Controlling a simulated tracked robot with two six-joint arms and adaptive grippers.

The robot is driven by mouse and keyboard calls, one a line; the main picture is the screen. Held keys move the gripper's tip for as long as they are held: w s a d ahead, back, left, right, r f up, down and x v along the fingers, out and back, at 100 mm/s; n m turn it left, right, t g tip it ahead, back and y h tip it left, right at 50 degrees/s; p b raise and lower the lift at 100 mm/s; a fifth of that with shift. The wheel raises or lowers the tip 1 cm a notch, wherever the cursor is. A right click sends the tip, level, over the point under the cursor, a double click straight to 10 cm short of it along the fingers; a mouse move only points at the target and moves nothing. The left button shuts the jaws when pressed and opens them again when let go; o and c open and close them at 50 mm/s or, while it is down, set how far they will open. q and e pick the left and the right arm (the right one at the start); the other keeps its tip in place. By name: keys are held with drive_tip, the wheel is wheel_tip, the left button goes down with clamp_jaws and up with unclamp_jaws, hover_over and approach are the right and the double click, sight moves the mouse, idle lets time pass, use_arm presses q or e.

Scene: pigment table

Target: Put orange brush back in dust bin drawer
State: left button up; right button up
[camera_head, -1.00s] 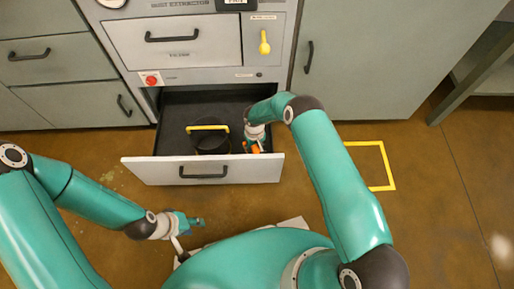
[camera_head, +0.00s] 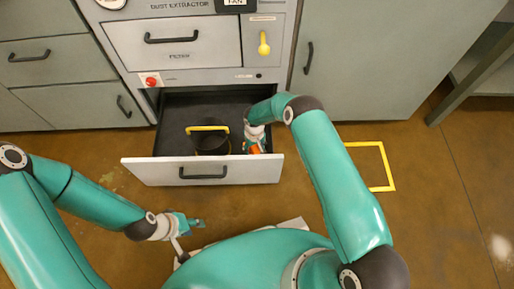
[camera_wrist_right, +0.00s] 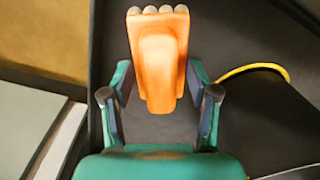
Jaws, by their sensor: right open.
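The orange brush (camera_head: 254,149) lies in the right part of the open dust bin drawer (camera_head: 140,172), partly hidden by my right gripper (camera_head: 256,143) in the head view. In the right wrist view the brush (camera_wrist_right: 160,60) shows large, with pale tips at its far end. My right gripper (camera_wrist_right: 160,80) is open, with one finger on each side of the brush and visible gaps between. My left gripper (camera_head: 190,222) is outside the drawer, at the lower left over the floor. Whether its fingers are apart is too small to tell.
A black bin (camera_head: 212,143) with a yellow handle stands in the drawer, left of the brush. The drawer's front wall and right side are close to my right gripper. Grey cabinets (camera_head: 390,50) stand behind. A yellow outline (camera_head: 386,165) marks the floor at right.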

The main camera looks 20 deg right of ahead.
sight(254, 148)
wheel_tip(254, 148, up, 12)
drive_tip(key=p, duration=0.3)
drive_tip(key=shift+f, duration=0.25)
